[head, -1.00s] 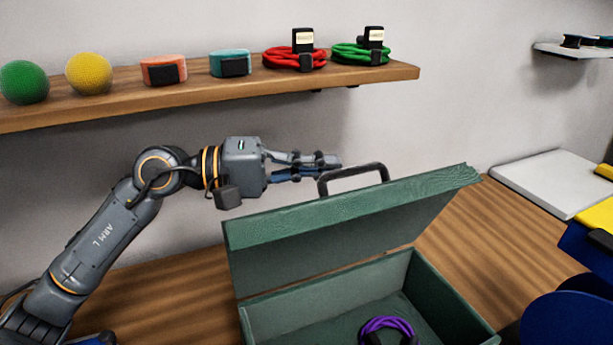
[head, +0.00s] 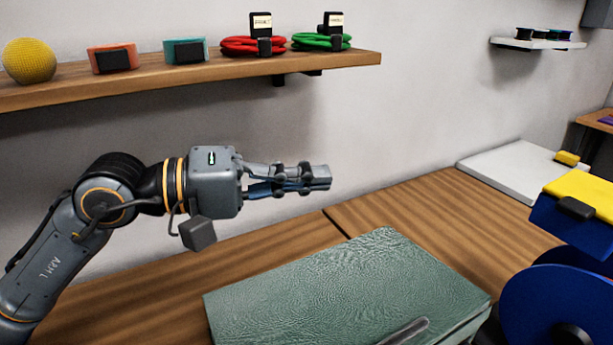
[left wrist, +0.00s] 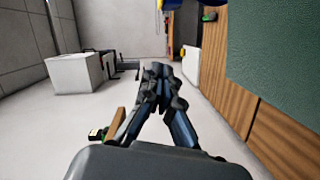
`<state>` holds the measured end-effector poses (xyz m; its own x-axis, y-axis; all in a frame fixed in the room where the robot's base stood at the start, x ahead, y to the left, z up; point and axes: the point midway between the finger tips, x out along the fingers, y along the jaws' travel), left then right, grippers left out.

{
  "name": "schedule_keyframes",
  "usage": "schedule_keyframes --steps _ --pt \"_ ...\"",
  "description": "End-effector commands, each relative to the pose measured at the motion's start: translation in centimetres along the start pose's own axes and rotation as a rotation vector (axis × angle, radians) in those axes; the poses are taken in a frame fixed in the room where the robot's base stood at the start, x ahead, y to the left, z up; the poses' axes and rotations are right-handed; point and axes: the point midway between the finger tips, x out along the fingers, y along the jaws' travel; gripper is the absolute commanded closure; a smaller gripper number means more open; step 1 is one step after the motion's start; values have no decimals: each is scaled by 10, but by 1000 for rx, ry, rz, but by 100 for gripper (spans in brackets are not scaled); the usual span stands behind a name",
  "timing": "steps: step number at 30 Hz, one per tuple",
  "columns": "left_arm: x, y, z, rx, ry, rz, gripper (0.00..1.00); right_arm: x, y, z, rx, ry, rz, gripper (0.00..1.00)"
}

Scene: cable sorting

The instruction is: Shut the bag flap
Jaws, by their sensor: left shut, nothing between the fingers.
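The green bag (head: 345,290) lies on the wooden table in the head view, its textured flap down flat over the top. The dark handle (head: 405,331) shows at the near edge of the flap, at the bottom of the picture. The bag's inside is hidden under the flap. My left gripper (head: 322,178) is shut and empty, in the air above and behind the bag, apart from it. The green flap also shows at the right of the left wrist view (left wrist: 273,45), beside the shut fingers. My right gripper is not in view.
A wall shelf (head: 190,80) above the table holds a yellow ball (head: 29,61), an orange block (head: 112,59), a teal block (head: 185,51) and red and green cable coils. A white board (head: 510,168) lies at the back right. A blue and yellow object (head: 580,205) stands at right.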

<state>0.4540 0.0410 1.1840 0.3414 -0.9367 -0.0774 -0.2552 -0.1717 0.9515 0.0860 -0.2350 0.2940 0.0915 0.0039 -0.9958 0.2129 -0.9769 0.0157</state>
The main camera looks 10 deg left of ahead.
Motion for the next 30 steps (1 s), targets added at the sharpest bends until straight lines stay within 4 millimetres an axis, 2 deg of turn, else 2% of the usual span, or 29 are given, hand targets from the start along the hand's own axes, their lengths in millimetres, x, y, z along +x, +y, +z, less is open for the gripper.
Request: schedule_keyframes --steps 5,8,21,30 --pt "-3 -1 0 -1 1 -1 100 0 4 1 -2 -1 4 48" --pt "-12 -2 -1 -3 3 -2 100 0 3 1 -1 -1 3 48" --pt "-91 -2 -1 -3 3 -4 100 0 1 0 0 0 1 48" --pt "-117 -1 0 -2 1 -1 100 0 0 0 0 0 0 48"
